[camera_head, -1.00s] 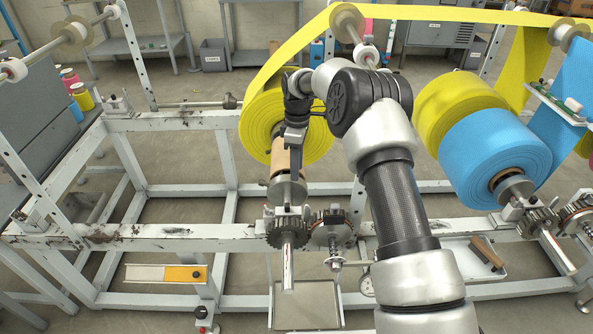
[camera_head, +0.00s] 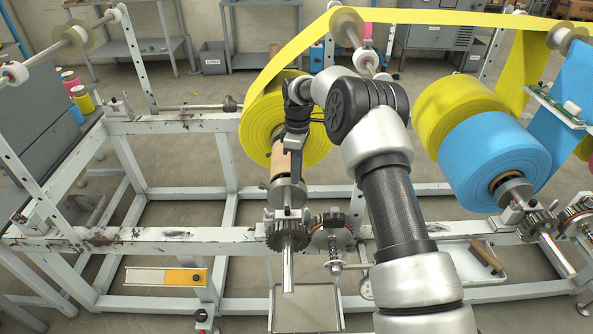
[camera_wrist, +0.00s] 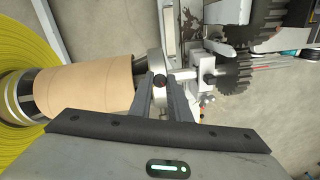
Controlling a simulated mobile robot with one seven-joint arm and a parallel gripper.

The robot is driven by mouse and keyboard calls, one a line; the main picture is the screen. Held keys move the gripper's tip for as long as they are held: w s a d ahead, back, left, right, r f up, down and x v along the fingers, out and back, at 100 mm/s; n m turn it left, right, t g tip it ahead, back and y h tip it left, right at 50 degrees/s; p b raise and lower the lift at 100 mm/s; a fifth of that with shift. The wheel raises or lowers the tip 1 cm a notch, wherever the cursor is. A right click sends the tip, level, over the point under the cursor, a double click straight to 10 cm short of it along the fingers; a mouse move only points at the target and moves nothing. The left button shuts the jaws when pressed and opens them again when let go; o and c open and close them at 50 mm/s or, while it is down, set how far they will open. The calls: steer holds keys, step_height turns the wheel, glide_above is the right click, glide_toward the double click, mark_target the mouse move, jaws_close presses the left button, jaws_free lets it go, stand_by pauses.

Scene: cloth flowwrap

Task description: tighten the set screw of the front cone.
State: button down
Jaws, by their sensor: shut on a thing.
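The front cone (camera_head: 287,194) is a silver collar on the shaft, at the near end of the yellow roll's (camera_head: 262,135) brown core (camera_head: 278,163). In the wrist view the cone (camera_wrist: 152,62) shows as a pale disc edge beside the core (camera_wrist: 90,85). A small dark round set screw head (camera_wrist: 160,80) stands at the cone, between my fingertips. My gripper (camera_wrist: 160,84) is shut on this screw head, over the cone. In the head view my gripper (camera_head: 290,178) reaches down to the cone, and the screw is too small to make out.
Toothed gears (camera_head: 287,235) sit on the near frame rail (camera_head: 180,238), close in front of the cone. The yellow web (camera_head: 290,45) runs up from the roll beside my arm. A blue roll (camera_head: 490,155) stands at the right. A yellow-and-white tray (camera_head: 165,276) lies lower left.

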steer(key=shift+w+r+m+g+p, duration=0.15)
steer(key=shift+m+g+p, duration=0.25)
steer(key=shift+m+p, duration=0.45)
steer(key=m, duration=0.2)
steer(key=shift+m+g+y, duration=0.3)
steer(key=shift+m+y, duration=0.05)
steer(key=shift+y, duration=0.05)
steer(key=m, duration=0.2)
steer(key=shift+w+d+f+m+g, duration=0.1)
steer(key=shift+d+f+m+g, duration=0.05)
steer(key=shift+f+m+g, duration=0.15)
steer(key=shift+r+m+g+y+b, duration=0.1)
steer(key=shift+m+g+y+b, duration=0.2)
steer(key=shift+m+y+b, duration=0.6)
steer(key=shift+m+h, duration=0.3)
steer(key=shift+m, duration=0.1)
steer(key=c, duration=1.7)
jaws_free()
steer(key=shift+o, duration=0.2)
steer(key=shift+r, duration=0.15)
step_height(320, 180, up, 10)
steer(key=p, duration=0.7)
